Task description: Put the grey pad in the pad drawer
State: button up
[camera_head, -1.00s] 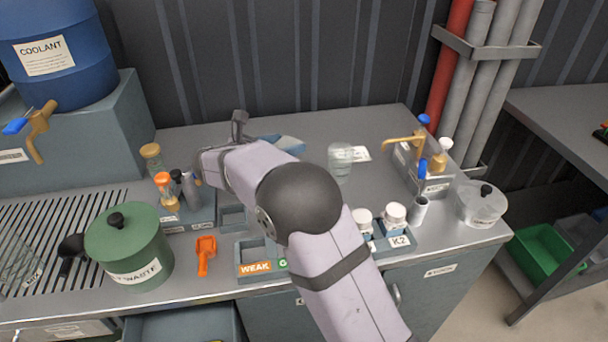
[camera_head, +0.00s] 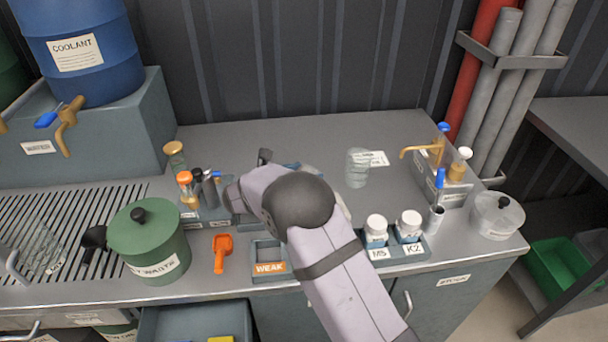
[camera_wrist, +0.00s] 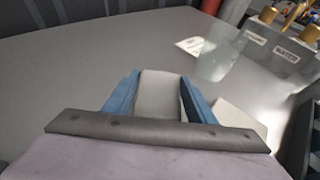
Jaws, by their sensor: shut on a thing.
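In the wrist view, my gripper (camera_wrist: 160,84) has its two blue fingers on either side of the grey pad (camera_wrist: 160,98) and is shut on it. The grey bench top lies beyond it; I cannot tell how high the pad is above it. In the head view my own arm hides most of the gripper and the pad. An open drawer (camera_head: 165,326) sticks out below the bench's front edge, left of my arm, with a yellow thing partly visible inside. I cannot read a label on this drawer.
The back middle of the bench is clear.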

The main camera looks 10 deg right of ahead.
jog(key=shift+f, duration=0.45)
jog(key=shift+f+b, duration=0.2)
jog(key=shift+b, duration=0.1)
jog(key=o, duration=1.1)
jog(key=shift+r, duration=0.2)
jog(key=shift+r+p, duration=0.1)
jog(key=shift+p, duration=0.3)
jog(key=b+v, duration=0.2)
jog(key=v, duration=0.8)
jog(key=shift+s+a, duration=0.2)
jog(key=shift+a, duration=0.05)
jog(key=shift+o, duration=0.5)
jog(key=shift+s+a+r+b, duration=0.3)
jog(key=shift+s+a, duration=0.1)
jog(key=shift+s, duration=0.1)
